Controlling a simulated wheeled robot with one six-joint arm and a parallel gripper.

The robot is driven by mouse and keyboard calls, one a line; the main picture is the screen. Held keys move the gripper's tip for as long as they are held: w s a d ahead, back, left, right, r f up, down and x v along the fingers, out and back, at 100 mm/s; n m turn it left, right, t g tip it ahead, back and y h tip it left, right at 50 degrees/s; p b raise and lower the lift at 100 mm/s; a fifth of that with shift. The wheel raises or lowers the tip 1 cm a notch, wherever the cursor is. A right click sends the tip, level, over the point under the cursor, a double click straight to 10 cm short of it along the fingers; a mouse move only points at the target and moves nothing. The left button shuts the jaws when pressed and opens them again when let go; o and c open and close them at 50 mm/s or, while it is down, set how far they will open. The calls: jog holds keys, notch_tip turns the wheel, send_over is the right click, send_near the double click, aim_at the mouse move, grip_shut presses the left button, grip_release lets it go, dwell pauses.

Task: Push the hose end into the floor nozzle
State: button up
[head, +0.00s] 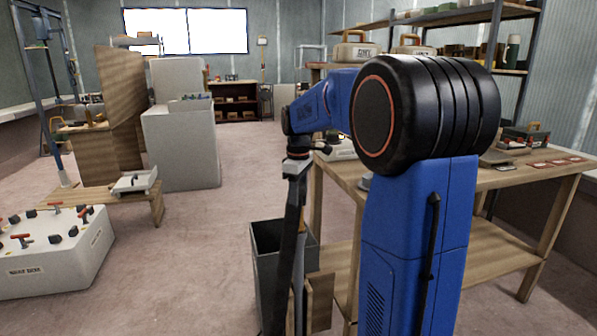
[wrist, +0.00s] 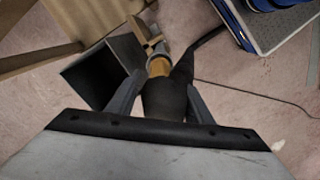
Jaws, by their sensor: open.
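My gripper (wrist: 163,100) points down, with its two grey fingers spread apart. A thick black hose (wrist: 165,97) shows between the fingers; I cannot tell whether they touch it. Just beyond it is an orange-tan collar (wrist: 158,67), with a grey ring-like part (wrist: 158,48) past that, beside a small wooden piece. I cannot tell whether these parts are joined, or which is the floor nozzle. In the head view a long dark tube-like shape (head: 284,250) hangs below my wrist; the fingertips cannot be made out there.
An open dark grey bin (wrist: 104,72) stands close to my left finger; it also shows in the head view (head: 266,238). A wooden workbench (head: 340,172) stands right of it. A thin cord (wrist: 262,96) lies on the floor. Open floor (head: 205,255) lies to the left.

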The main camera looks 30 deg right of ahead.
notch_tip(320, 180, up, 12)
jog(key=shift+r, duration=0.15)
jog(key=shift+a, duration=0.1)
jog(key=s+a+f+m+t, duration=0.1)
jog(key=s+a+f+m, duration=0.15)
jog(key=s+a, duration=0.4)
jog(key=s+a+f+m+t, duration=0.1)
jog(key=s+a+f, duration=0.25)
jog(key=s, duration=0.65)
jog(key=s+a+f+m+t, duration=0.1)
jog(key=s+a+f+m, duration=0.1)
jog(key=s+f, duration=0.4)
jog(key=s+a+f+m+t, duration=0.1)
jog(key=s+a+f, duration=0.2)
jog(key=s+f, duration=0.3)
jog(key=shift+s+a+m+t, duration=0.35)
jog(key=shift+s+t, duration=0.05)
jog(key=shift+s, duration=0.4)
